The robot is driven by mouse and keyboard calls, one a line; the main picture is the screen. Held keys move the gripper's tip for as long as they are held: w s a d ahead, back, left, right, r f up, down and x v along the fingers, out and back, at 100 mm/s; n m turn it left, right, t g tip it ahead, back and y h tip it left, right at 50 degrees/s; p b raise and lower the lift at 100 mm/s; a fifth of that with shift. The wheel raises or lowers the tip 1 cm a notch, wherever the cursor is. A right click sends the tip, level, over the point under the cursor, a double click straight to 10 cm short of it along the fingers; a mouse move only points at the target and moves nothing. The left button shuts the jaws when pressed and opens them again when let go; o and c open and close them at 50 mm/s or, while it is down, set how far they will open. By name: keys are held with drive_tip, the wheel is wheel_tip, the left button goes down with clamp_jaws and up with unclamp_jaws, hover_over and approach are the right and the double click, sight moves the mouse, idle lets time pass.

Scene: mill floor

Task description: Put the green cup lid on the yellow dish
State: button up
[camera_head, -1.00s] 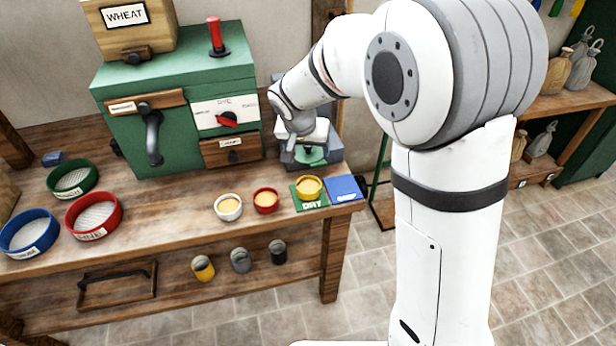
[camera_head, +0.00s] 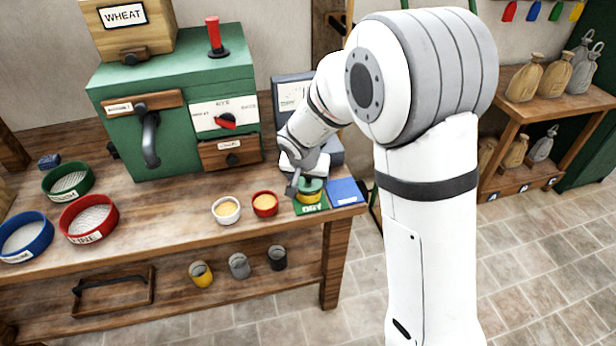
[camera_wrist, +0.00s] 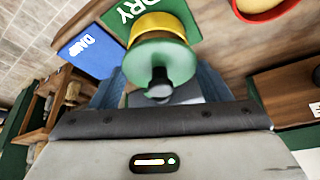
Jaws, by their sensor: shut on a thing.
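The green cup lid (camera_head: 311,185) is a round green disc with a dark knob, clear in the wrist view (camera_wrist: 178,62). My gripper (camera_head: 298,182) is shut on the lid, its fingers at the knob (camera_wrist: 160,85). The yellow dish (camera_head: 310,197) stands on the green mat marked DRY (camera_head: 312,208). The lid is right over the dish and hides most of its top; whether they touch I cannot tell. In the wrist view the yellow dish (camera_wrist: 158,22) shows just beyond the lid.
A blue mat (camera_head: 345,192) lies right of the green one. A red dish (camera_head: 265,204) and a white dish (camera_head: 227,210) stand to the left. The green mill (camera_head: 175,95) and a grey device (camera_head: 291,92) stand behind. The bench front is clear.

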drive_tip(key=shift+f+b, duration=0.3)
drive_tip(key=shift+b, duration=0.2)
drive_tip(key=shift+f+b, duration=0.3)
drive_tip(key=shift+b, duration=0.15)
drive_tip(key=o, duration=1.1)
drive_tip(key=shift+c, duration=0.2)
drive_tip(key=shift+r, duration=0.1)
